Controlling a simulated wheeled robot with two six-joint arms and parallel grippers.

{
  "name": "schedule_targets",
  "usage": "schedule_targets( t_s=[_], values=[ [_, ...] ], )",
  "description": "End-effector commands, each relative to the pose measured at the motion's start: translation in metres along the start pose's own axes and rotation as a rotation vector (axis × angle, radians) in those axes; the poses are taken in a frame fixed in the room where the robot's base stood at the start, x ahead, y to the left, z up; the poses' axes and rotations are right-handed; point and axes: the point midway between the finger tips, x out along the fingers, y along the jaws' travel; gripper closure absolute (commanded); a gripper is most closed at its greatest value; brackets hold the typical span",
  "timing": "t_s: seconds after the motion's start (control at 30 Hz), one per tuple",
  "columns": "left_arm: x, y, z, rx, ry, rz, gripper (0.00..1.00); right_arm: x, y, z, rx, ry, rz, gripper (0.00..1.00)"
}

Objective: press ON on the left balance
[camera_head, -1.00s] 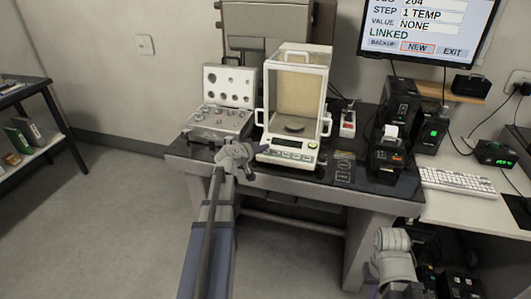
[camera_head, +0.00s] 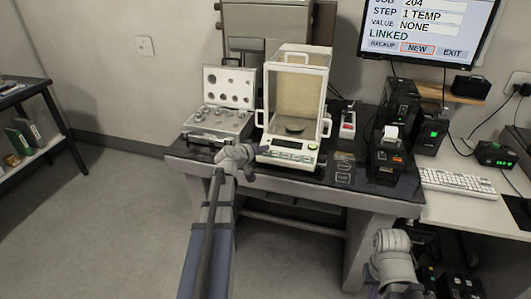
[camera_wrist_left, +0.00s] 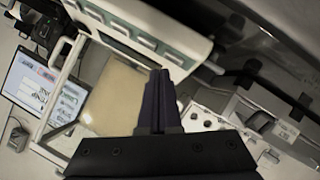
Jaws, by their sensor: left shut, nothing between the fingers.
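The left balance (camera_head: 292,150) is a white weighing unit with a glass draft shield and a small round pan inside. Its front panel has a display (camera_head: 287,144), which looks dark, and a row of buttons. In the left wrist view the panel with its buttons (camera_wrist_left: 150,38) shows at the top.
An open case of weights (camera_head: 218,122) stands left of the balance. A black printer (camera_head: 388,155) and other dark devices stand to its right. A monitor (camera_head: 428,30) hangs behind, and a keyboard (camera_head: 458,183) lies on the right desk.

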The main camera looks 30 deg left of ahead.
Motion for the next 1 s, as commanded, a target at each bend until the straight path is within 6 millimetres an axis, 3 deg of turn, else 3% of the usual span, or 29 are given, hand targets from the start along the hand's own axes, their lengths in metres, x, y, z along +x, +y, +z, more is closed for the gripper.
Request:
schedule_targets(
  t_s=[1.0],
  values=[
    [0.0062, -0.0044, 0.0046, 0.0, 0.0, 0.0, 1.0, 0.0082, -0.0008, -0.0005, 0.0, 0.0, 0.0, 1.0]
  ],
)
